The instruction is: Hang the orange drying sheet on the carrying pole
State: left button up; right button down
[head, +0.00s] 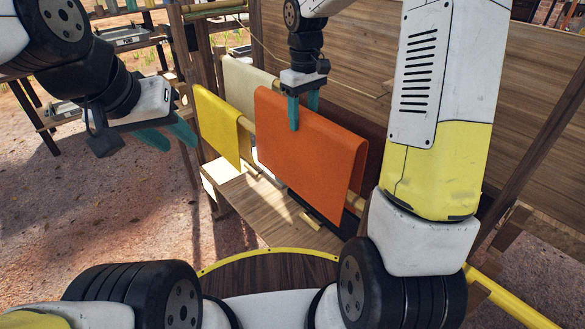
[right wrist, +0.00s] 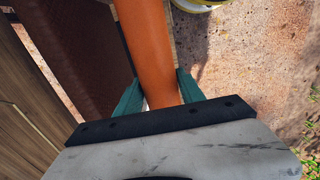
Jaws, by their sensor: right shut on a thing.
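The orange drying sheet (head: 310,150) hangs folded over, draped with its broad face toward me, in the middle of the head view. My right gripper (head: 304,112) is shut on its top fold, one teal finger on each side. In the right wrist view the sheet (right wrist: 150,50) runs as an orange band between the teal fingers (right wrist: 160,92). A bamboo pole (head: 247,125) shows between the yellow sheet and the orange sheet; I cannot tell whether the orange sheet rests on it. My left gripper (head: 181,148) is open and empty, left of the yellow sheet.
A yellow sheet (head: 217,125) hangs over the pole left of the orange one, with a cream sheet (head: 245,88) behind. A dark brown sheet (right wrist: 92,50) hangs close beside the orange one. A wooden bench (head: 255,205) lies below. A plank wall (head: 345,50) stands behind.

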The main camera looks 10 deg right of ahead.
notch_tip(320, 180, up, 14)
jog(key=shift+f, duration=0.15)
dwell(1.0)
